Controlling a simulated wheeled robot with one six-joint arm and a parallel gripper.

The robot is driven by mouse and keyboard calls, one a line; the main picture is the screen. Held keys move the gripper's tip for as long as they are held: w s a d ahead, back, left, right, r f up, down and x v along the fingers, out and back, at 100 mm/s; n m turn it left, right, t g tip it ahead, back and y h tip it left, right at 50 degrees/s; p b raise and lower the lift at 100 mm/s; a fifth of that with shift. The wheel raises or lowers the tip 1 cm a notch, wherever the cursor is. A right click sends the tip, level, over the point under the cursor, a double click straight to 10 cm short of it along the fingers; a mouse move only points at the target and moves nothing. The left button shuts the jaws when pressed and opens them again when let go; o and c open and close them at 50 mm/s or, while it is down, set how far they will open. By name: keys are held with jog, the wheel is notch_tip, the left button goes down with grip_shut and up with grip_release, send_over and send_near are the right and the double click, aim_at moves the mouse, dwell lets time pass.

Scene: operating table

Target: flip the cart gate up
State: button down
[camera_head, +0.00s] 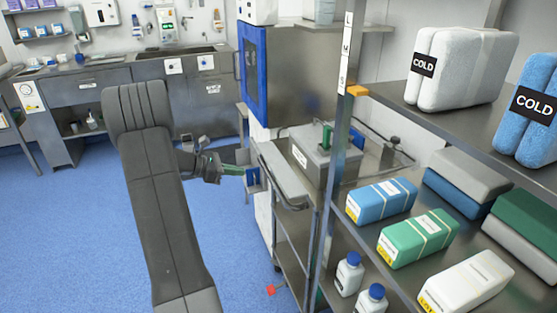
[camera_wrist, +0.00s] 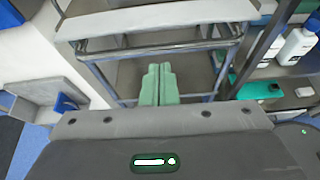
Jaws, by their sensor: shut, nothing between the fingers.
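The metal cart (camera_head: 301,158) stands right of centre in the head view, beside the shelf rack. A pale panel (camera_head: 277,172) slants along its left side, with a bent tubular rail (camera_head: 288,205) at its lower end. I cannot tell for certain which part is the gate. In the wrist view a pale edge (camera_wrist: 150,14) and a metal rail (camera_wrist: 112,44) cross the top. My gripper (camera_head: 243,171) is at the cart's left side. Its green fingers (camera_wrist: 159,82) are together and empty, pointing toward the rail and open frame. Contact is not clear.
The shelf rack (camera_head: 352,58) with wrapped packs and bottles (camera_head: 348,273) stands close on the right. A blue-edged cabinet (camera_head: 285,70) is behind the cart. A grey holder with a blue part (camera_wrist: 65,102) is left of my fingers. Blue floor (camera_head: 70,235) is clear at left.

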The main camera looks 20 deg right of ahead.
jog(key=shift+w+d+r, duration=0.2)
jog(key=shift+w+d, duration=0.15)
jog(key=shift+w, duration=0.15)
send_near(279, 166)
jog(key=d+f, duration=0.4)
jog(key=f, duration=0.1)
jog(key=shift+w+d+f+p, duration=0.1)
jog(key=shift+d+f+p, duration=0.05)
jog(key=shift+d+p, duration=0.15)
